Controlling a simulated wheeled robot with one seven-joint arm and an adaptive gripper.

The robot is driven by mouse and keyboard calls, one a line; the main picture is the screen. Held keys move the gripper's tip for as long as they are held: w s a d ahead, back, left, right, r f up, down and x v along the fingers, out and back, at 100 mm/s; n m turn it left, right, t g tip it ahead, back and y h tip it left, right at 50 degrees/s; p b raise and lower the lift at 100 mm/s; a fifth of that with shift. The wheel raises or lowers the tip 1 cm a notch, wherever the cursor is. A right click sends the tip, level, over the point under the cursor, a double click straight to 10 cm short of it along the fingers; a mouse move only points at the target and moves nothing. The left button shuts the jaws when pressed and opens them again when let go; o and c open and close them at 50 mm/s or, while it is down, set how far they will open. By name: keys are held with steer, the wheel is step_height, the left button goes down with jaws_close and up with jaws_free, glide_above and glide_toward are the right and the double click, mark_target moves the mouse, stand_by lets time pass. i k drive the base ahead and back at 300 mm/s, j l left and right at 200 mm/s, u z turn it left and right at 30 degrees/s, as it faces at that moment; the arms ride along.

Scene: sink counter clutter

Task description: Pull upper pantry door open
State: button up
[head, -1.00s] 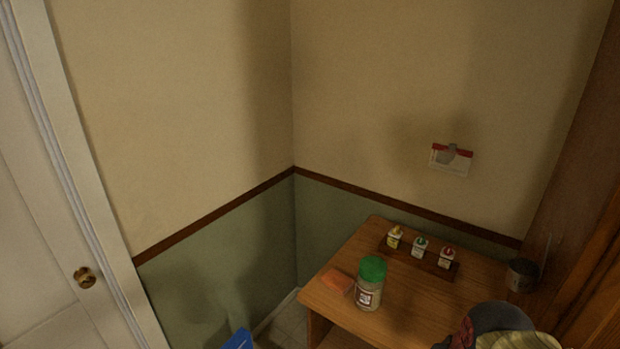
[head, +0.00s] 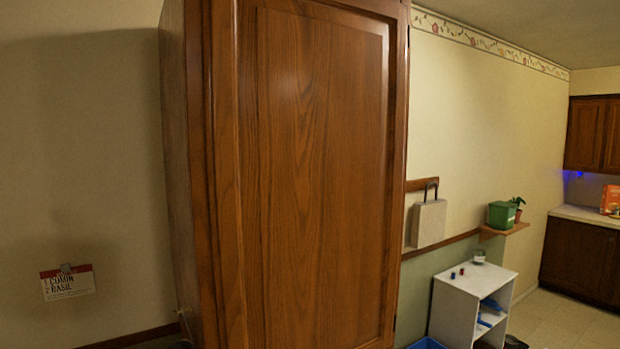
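The tall wooden pantry cabinet stands in the middle of the head view. Its upper pantry door (head: 318,170) is a brown panelled door that looks shut. Hinges seem to show along its right edge, and I cannot make out a handle. The door's lower end runs out of the frame. My gripper is not in view, so its state and its distance from the door do not show.
A note card (head: 67,282) hangs on the wall left of the cabinet. Right of it are a hanging board (head: 429,222), a small white shelf unit (head: 462,308), and a green pot (head: 502,214) on a wall ledge. Open floor (head: 548,318) lies at the right.

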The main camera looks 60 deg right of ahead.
mark_target(305, 101)
steer(key=z, duration=2.05)
steer(key=k+j, duration=0.15)
steer(key=j, duration=0.15)
steer(key=k+j+u, duration=0.15)
steer(key=j, duration=0.15)
steer(key=k+j, duration=0.15)
steer(key=j, duration=0.15)
steer(key=k+j+u, duration=0.1)
steer(key=j, duration=0.25)
steer(key=k, duration=0.05)
